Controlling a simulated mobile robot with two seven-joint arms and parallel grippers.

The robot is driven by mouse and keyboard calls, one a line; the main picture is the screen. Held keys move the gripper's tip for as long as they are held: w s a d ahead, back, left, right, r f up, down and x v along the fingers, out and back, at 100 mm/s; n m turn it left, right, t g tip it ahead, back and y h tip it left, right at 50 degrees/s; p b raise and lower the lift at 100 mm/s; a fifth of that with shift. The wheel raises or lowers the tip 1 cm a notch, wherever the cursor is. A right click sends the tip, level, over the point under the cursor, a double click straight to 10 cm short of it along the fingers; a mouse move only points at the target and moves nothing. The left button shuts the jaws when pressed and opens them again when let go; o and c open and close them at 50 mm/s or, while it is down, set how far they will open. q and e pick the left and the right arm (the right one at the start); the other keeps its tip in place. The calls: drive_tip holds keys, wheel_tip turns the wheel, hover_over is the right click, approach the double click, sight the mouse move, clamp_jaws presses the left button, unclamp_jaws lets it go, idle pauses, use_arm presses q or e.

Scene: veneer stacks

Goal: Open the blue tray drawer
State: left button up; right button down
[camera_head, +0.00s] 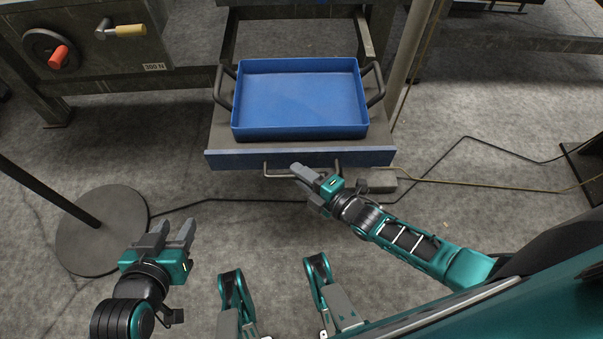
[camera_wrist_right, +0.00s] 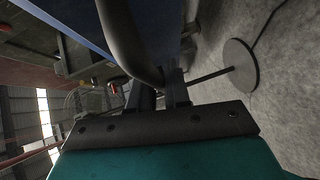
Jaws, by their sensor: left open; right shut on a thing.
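A metal bar handle (camera_head: 270,174) runs along the lower front. My right gripper (camera_head: 308,172) is shut on the drawer handle at its right part. In the right wrist view, the handle (camera_wrist_right: 128,45) passes between the fingers of the gripper (camera_wrist_right: 160,92). My left gripper (camera_head: 168,236) is open and empty, low at the left, well away from the drawer.
A round dark base with a pole (camera_head: 103,228) stands on the floor at the left. A machine with a red-knobbed handwheel (camera_head: 52,50) and a yellow lever is at the upper left. Cables (camera_head: 470,188) lie on the floor at the right. Floor in front of the drawer is mostly clear.

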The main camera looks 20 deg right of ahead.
drive_tip(key=shift+s, duration=0.1)
idle(0.3)
drive_tip(key=c, duration=1.2)
unclamp_jaws()
drive_tip(key=p+v, duration=0.3)
drive_tip(key=v, duration=1)
